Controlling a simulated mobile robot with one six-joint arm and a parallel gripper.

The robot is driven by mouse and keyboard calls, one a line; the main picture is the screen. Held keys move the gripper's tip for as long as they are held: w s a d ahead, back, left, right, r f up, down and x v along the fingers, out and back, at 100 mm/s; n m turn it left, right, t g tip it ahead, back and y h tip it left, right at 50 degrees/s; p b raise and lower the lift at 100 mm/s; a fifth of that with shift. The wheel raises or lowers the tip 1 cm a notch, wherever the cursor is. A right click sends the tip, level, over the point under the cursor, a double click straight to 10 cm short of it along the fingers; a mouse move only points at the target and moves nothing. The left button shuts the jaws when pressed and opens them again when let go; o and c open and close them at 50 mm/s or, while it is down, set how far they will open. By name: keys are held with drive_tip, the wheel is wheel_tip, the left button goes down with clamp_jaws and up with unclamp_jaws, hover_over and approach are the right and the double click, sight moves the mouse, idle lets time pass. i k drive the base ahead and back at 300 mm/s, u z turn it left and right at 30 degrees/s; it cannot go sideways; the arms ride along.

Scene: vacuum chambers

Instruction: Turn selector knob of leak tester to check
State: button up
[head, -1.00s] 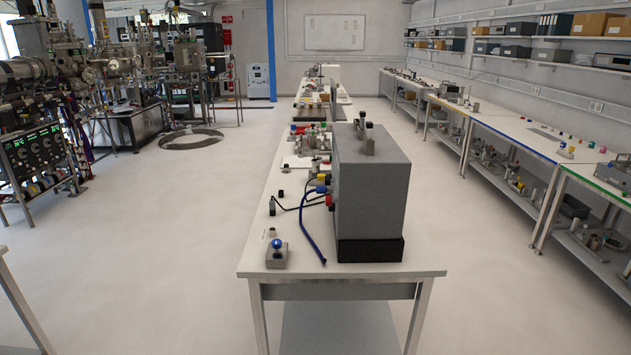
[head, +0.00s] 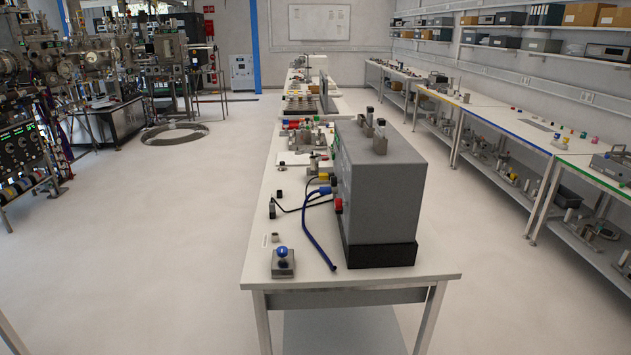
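A large grey box on a black base (head: 378,190) stands near the front end of the long white bench. It may be the leak tester, but I see no label to confirm this. Its left face is seen at a steep angle, with a red part (head: 339,205) and a blue connector (head: 326,191) beside it. I cannot make out a selector knob or its setting. A small grey block with a blue round knob (head: 282,254) sits at the bench's front left corner. My gripper is not in view.
A blue hose (head: 311,235) and black cables lie on the bench (head: 385,286) left of the box. Open floor (head: 170,230) lies to the left. Vacuum chambers (head: 95,65) stand at the far left. Side benches (head: 500,125) line the right wall.

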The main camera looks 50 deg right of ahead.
sight(334, 181)
drive_tip(key=z, duration=0.1)
drive_tip(key=i, duration=0.95)
drive_tip(key=z, duration=0.3)
